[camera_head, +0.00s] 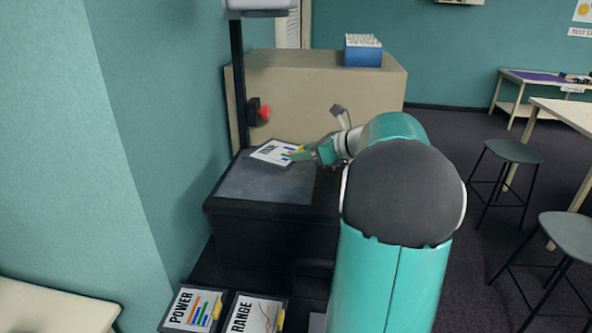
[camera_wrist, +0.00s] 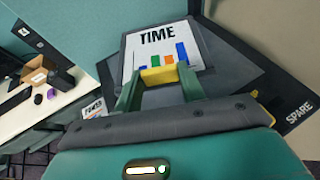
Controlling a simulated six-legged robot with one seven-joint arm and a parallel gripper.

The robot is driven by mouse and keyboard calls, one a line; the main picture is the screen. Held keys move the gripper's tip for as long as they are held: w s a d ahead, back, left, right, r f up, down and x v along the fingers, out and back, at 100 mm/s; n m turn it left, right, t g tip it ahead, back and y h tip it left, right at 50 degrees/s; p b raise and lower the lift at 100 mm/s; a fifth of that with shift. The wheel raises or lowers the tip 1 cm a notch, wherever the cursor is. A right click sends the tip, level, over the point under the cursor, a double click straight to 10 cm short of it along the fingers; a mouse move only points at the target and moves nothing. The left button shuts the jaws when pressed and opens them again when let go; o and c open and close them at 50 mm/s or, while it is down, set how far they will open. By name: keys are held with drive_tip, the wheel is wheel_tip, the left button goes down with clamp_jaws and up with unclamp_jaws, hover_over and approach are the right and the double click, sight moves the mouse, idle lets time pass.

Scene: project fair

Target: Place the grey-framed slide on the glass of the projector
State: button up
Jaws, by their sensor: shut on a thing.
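My gripper (camera_head: 303,154) is shut on the yellow tab of a slide (camera_head: 270,152) with a dark grey frame. The wrist view shows this slide (camera_wrist: 137,62) reading "TIME" above coloured bars, between my fingertips (camera_wrist: 158,78). The projector (camera_head: 275,232) is a black box with a grey glass top (camera_head: 262,188). In the head view the slide overlaps the far part of the glass; I cannot tell whether it touches or hovers just above. The near part of the glass is bare.
A dark post (camera_head: 238,85) with a red knob (camera_head: 264,113) rises at the projector's back left, carrying a pale head (camera_head: 258,8). A "SPARE" label (camera_wrist: 299,112) shows at right. A teal wall stands close left.

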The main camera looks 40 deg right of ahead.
sight(297, 180)
drive_tip(key=w+f, duration=0.3)
drive_tip(key=shift+d+f, duration=0.25)
drive_tip(key=shift+f, duration=0.1)
drive_tip(key=shift+w+d+f, duration=0.1)
drive_tip(key=shift+w+f, duration=0.05)
drive_tip(key=shift+f, duration=0.75)
drive_tip(key=shift+w+f, duration=0.15)
drive_tip(key=shift+f, duration=0.75)
drive_tip(key=o, duration=1)
drive_tip(key=shift+f, duration=0.15)
drive_tip(key=shift+o, duration=0.3)
